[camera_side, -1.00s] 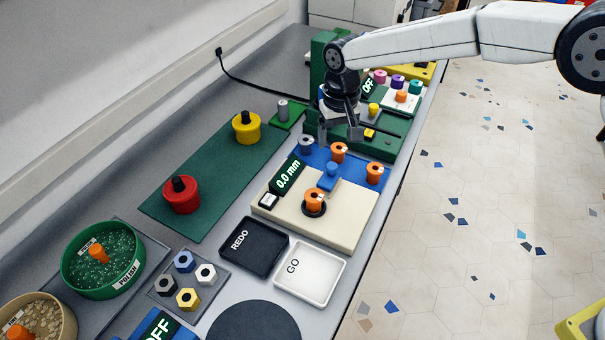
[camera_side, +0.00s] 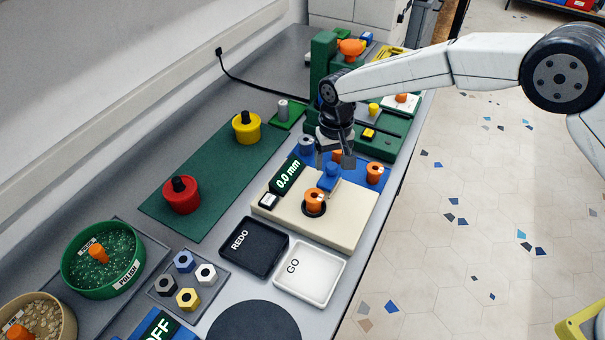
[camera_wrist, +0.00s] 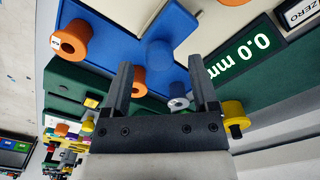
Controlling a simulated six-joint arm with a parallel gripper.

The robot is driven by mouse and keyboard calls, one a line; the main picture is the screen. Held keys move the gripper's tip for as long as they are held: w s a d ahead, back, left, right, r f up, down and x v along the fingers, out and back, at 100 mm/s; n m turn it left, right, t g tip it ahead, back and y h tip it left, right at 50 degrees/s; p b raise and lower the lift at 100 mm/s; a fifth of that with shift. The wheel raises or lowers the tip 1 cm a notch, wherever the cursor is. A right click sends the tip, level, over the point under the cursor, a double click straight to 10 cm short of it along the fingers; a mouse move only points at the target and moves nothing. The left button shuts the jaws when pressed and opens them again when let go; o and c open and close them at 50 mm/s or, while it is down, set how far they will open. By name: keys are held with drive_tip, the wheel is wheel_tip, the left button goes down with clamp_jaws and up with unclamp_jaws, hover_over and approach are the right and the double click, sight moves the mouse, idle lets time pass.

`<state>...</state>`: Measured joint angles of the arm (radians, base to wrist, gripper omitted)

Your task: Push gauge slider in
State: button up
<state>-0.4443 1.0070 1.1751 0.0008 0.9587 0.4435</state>
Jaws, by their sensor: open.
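The gauge (camera_side: 345,229) is a cream block with a green display reading 0.0 mm. Its blue slider knob (camera_side: 331,174) stands on a blue part behind the cream block; in the wrist view the knob (camera_wrist: 159,53) lies ahead, between the finger lines. An orange flanged piece (camera_side: 314,200) sits in the dark round seat on the gauge. My gripper (camera_side: 334,163) is open and empty, just behind and above the knob; it also shows in the wrist view (camera_wrist: 162,75). Whether a finger touches the knob cannot be told.
Orange pieces stand close around my gripper, one at right (camera_side: 375,173) and one partly hidden behind it. A grey piece (camera_side: 306,146) stands at left. A black REDO tray (camera_side: 254,247) and white GO tray (camera_side: 310,274) lie in front. The green mat (camera_side: 215,180) holds red and yellow pots.

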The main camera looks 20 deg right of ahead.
drive_tip(key=shift+f, duration=0.7)
clamp_jaws()
idle(1.1)
